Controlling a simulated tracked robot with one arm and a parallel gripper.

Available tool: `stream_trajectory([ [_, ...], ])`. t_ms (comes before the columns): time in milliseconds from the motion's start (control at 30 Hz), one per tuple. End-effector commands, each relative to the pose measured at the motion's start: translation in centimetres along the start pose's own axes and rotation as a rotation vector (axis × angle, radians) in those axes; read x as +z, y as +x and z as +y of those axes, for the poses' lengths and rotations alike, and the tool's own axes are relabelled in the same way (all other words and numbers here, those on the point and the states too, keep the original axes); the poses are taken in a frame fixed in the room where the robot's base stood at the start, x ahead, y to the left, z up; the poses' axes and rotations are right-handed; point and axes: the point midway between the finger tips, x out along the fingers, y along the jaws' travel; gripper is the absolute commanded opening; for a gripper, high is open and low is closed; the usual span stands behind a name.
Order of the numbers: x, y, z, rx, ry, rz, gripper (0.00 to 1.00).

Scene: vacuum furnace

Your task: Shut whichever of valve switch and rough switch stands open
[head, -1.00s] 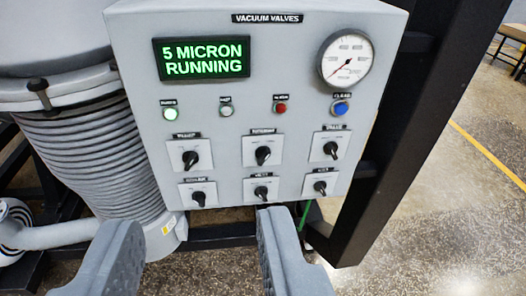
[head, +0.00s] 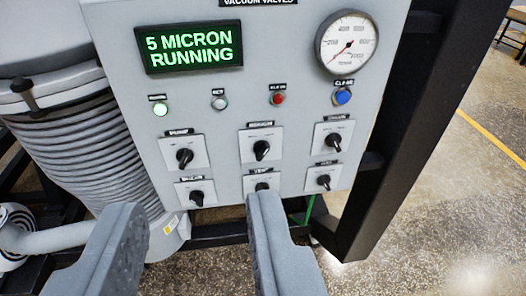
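A grey control panel (head: 225,105) carries six black rotary switches in two rows. The upper-middle switch (head: 261,150) sits under a label that seems to read rough. The lower-left switch (head: 196,197) has a blurred label, perhaps valve. Its pointer and that of the upper-left switch (head: 184,157) look tilted, but I cannot tell which switch stands open. My gripper (head: 195,205) is open and empty, its fingers below and in front of the lower row. The right finger covers part of the lower-middle switch (head: 262,186), whose label seems to read vent.
A green display (head: 192,47) reads "5 MICRON RUNNING". A round gauge (head: 346,43) and a row of buttons, including a red one (head: 278,98) and a blue one (head: 341,96), sit above the switches. A ribbed grey cylinder (head: 85,145) stands left, a black frame post (head: 400,130) right.

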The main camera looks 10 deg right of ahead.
Motion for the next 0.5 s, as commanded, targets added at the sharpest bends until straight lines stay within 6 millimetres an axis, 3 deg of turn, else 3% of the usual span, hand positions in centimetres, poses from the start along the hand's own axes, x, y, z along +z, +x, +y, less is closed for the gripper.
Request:
stream_trajectory([
  [33,1.4,2.3,0.8,-0.001,0.025,-0.003,0.32],
  [200,6.4,9.9,3.8,-0.011,0.137,0.038,0.32],
  [333,10.9,14.7,5.5,-0.023,0.228,0.075,0.32],
  [500,16.6,19.1,6.9,-0.041,0.354,0.133,0.32],
])
